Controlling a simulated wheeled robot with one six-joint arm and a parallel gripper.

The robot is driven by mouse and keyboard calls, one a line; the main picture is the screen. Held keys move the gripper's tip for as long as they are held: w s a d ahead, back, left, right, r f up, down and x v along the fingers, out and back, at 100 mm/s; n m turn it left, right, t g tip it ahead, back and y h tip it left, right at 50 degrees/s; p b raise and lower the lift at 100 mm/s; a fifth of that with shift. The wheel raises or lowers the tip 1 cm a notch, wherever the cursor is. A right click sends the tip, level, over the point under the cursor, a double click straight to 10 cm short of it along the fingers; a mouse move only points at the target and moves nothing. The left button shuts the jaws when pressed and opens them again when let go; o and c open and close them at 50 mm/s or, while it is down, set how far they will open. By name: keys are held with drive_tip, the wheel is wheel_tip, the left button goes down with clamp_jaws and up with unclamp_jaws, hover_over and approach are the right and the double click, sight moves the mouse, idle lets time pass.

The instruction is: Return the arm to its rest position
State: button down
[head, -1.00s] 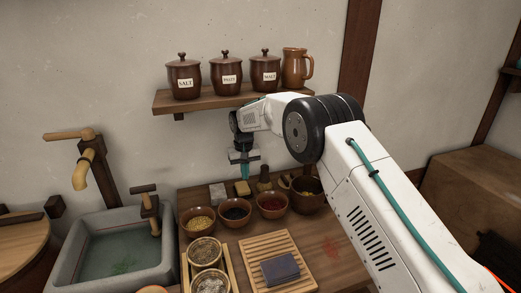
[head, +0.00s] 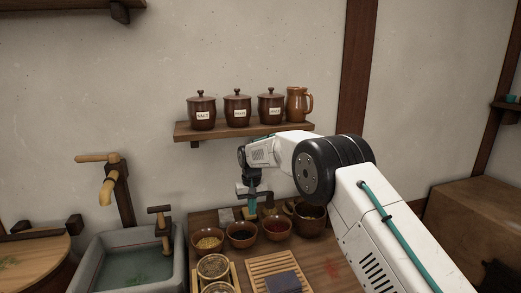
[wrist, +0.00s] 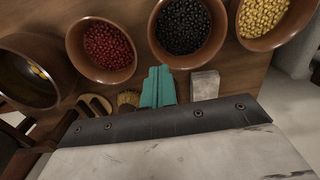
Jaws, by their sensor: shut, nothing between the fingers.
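My gripper (head: 251,209) hangs pointing down from the white arm, above the back of the wooden counter (head: 323,262), behind the row of bowls in the head view. Its teal fingers are together with nothing between them. They also show in the wrist view (wrist: 158,88), over the gap between the bowls and a pale grey block (wrist: 205,85). The arm is stretched out over the counter, bent at its black joint. The small things behind the bowls are partly hidden by the gripper in the head view.
Bowls of yellow grains (head: 207,241), black berries (head: 241,236) and red berries (head: 276,230) stand near the gripper, with a darker bowl (head: 311,219) to the right. A shelf (head: 241,130) with lidded jars and a jug (head: 298,104) is above. A sink (head: 130,262) is left.

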drive_tip(key=shift+d+f, duration=0.2)
drive_tip(key=shift+f, duration=0.35)
drive_tip(key=s+f, duration=0.1)
drive_tip(key=s+f+g, duration=0.1)
drive_tip(key=s, duration=0.1)
drive_tip(key=shift+s+d, duration=0.1)
drive_tip(key=shift+d, duration=0.05)
drive_tip(key=s+d+r+m+g, duration=0.1)
drive_tip(key=s+d+r, duration=0.9)
drive_tip(key=s, duration=0.4)
drive_tip(key=s+d+r, duration=0.9)
drive_tip(key=s+r, duration=0.1)
drive_tip(key=s, duration=0.3)
drive_tip(key=s+d+r+m+t, duration=0.1)
drive_tip(key=s+d, duration=0.4)
drive_tip(key=s, duration=0.7)
drive_tip(key=s+d+r+m+t, duration=0.1)
drive_tip(key=s+d, duration=0.4)
drive_tip(key=s, duration=0.7)
wheel_tip(320, 180, up, 3)
drive_tip(key=shift+s+f+t, duration=0.1)
drive_tip(key=shift+s+t, duration=0.2)
drive_tip(key=shift+t, duration=0.4)
